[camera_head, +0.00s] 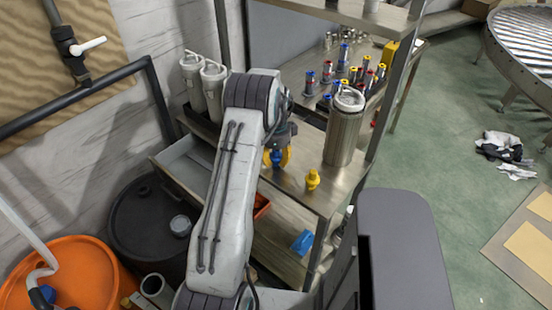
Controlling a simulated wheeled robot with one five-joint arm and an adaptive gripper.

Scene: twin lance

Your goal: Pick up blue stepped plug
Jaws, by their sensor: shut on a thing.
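The arm and the yellow fingers hide much of the plug. I cannot tell whether the plug touches the shelf.
A yellow plug (312,179) stands to the right on the shelf top (292,193). A tall steel canister (344,128) stands behind it. White canisters (213,88) stand at the left. A blue item (302,242) lies on the lower shelf. A metal post rises at the right.

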